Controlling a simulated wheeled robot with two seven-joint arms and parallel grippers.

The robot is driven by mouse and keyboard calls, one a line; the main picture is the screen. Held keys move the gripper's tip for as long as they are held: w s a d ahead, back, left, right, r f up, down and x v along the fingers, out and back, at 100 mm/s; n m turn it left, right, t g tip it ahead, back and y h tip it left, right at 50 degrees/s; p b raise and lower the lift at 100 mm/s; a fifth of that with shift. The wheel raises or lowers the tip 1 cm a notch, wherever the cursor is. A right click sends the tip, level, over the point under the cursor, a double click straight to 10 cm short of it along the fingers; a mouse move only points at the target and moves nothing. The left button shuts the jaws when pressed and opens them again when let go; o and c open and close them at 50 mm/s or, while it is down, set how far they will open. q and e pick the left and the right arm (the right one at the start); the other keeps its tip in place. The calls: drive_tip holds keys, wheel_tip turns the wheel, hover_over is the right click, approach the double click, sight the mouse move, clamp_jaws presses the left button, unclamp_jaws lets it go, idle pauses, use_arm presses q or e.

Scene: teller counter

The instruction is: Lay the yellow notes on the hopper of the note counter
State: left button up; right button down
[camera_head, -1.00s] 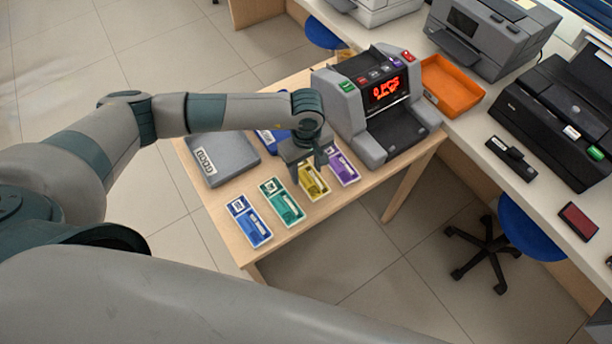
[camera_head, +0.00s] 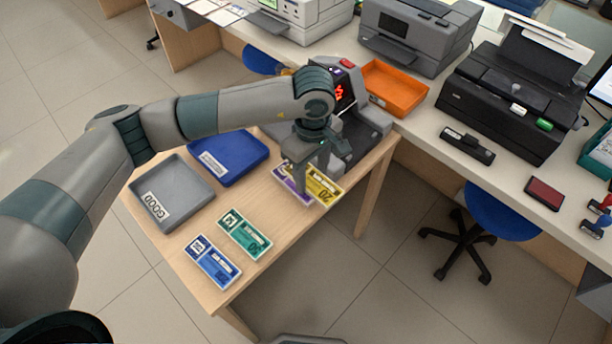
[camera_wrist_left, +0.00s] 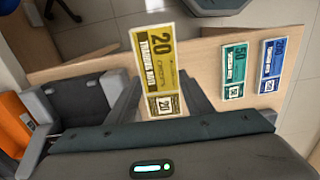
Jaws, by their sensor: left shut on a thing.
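My left gripper (camera_head: 308,172) is shut on the yellow notes (camera_head: 326,187) and holds them raised above the table. In the left wrist view the yellow notes (camera_wrist_left: 158,62), marked 20, stick out from between the fingers. The note counter (camera_head: 368,128) stands behind the gripper at the table's far right end. My arm hides much of it, including its left side. In the left wrist view part of the grey note counter (camera_wrist_left: 92,98) shows at the left, apart from the notes. My right gripper is out of view.
Purple notes (camera_head: 287,188) lie partly hidden under the gripper. Green notes (camera_head: 245,234) and blue notes (camera_head: 212,261) lie nearer on the table. A grey tray (camera_head: 146,212) and a blue tray (camera_head: 256,150) stand at the left. An orange tray (camera_head: 395,88) is on the counter behind.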

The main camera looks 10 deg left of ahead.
use_arm(q)
drive_tip(key=shift+a, duration=0.1)
idle(0.3)
drive_tip(key=s+a+f+m, duration=0.1)
drive_tip(key=s+a+m, duration=0.2)
drive_tip(key=a, duration=0.2)
drive_tip(key=s+a+f+m, duration=0.2)
drive_tip(key=s+a+m, duration=0.1)
drive_tip(key=s+a, duration=0.1)
drive_tip(key=s+a+f+m, duration=0.1)
drive_tip(key=s+a+m, duration=0.2)
drive_tip(key=a, duration=0.3)
drive_tip(key=shift+s+a+f, duration=0.2)
drive_tip(key=shift+s+a, duration=0.15)
drive_tip(key=shift+s, duration=0.15)
drive_tip(key=shift+s+a+m, duration=0.3)
drive_tip(key=shift+a+m, duration=0.05)
drive_tip(key=shift+m, duration=0.15)
